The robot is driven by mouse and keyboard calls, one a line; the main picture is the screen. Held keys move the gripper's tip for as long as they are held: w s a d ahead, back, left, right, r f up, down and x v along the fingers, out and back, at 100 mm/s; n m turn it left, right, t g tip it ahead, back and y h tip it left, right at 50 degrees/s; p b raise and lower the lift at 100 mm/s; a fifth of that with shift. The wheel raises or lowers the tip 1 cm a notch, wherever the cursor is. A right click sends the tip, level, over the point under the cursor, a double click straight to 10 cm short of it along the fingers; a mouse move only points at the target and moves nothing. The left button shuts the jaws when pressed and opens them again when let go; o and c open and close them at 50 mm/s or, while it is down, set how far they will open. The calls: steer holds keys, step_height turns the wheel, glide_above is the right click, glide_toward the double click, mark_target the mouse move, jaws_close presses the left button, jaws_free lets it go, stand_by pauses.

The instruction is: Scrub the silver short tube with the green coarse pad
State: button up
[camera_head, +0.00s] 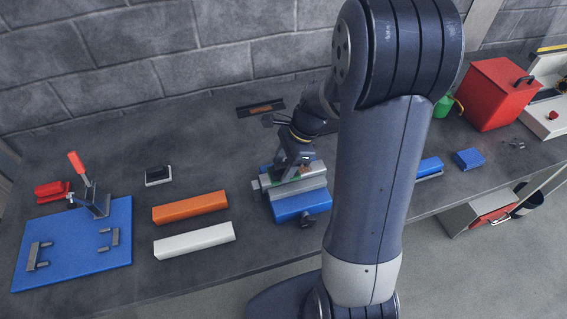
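My gripper (298,170) points down over the vise at the middle of the bench. A thin green strip (305,171) shows right at its fingertips; it looks like the green coarse pad, mostly hidden by the gripper. The fingers are too small and too covered to tell how far they are closed. The vise (297,207) has a blue base and silver-grey jaws. A silver-grey length lies along its top under the gripper; I cannot tell the short tube apart from the jaws.
Left of the vise lie an orange bar (190,207) and a white bar (195,240). A blue plate (75,262) with a red-handled clamp (77,163) is at far left. A black-and-white block (158,175) lies behind the bars. A red box (495,95) stands at back right.

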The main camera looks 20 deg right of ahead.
steer(key=shift+o, duration=0.8)
steer(key=shift+r+p, duration=0.35)
steer(key=shift+p, duration=0.1)
jaws_close()
stand_by(0.4)
